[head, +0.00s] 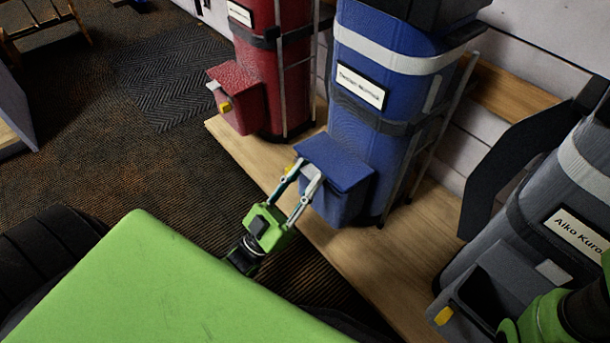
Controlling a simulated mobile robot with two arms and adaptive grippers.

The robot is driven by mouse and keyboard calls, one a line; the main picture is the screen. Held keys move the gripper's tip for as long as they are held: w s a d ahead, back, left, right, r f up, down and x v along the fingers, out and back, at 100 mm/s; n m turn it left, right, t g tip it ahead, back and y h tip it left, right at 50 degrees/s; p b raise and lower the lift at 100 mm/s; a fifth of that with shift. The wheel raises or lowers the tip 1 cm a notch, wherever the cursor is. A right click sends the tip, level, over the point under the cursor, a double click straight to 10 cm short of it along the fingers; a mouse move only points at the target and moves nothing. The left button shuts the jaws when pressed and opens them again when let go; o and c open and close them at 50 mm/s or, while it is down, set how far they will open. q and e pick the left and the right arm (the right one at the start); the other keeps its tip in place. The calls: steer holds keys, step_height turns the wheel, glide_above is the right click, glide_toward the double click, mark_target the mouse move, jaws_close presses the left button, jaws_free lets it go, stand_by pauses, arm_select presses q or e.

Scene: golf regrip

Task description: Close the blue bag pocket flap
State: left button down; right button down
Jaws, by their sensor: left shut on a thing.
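The blue golf bag (385,40) stands upright on a wooden platform, with a white name label on its front. Its pocket (347,206) juts out low on the front. The blue pocket flap (340,160) lies roughly level across the pocket's top; whether its front edge is fully down I cannot tell. My left gripper (301,172) is at the flap's front left edge, shut on it, beside a small yellow tab (290,166). The fingertips partly hide that edge. My right arm shows at the lower right, but its fingers are out of view.
A red bag (270,75) with a closed-looking pocket (238,98) stands to the left. A grey bag (530,225) stands at the right, near my right arm. The wooden platform (395,255) shows bare between the blue and grey bags. Patterned carpet (120,150) is open at left.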

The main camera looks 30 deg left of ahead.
arm_select(q)
steer(key=c, duration=1.6)
jaws_free()
steer(key=shift+w+d+f, duration=0.1)
steer(key=shift+w+f, duration=0.05)
steer(key=shift+f, duration=0.3)
steer(key=shift+r, duration=0.1)
steer(key=v, duration=1.2)
steer(key=shift+r, duration=0.1)
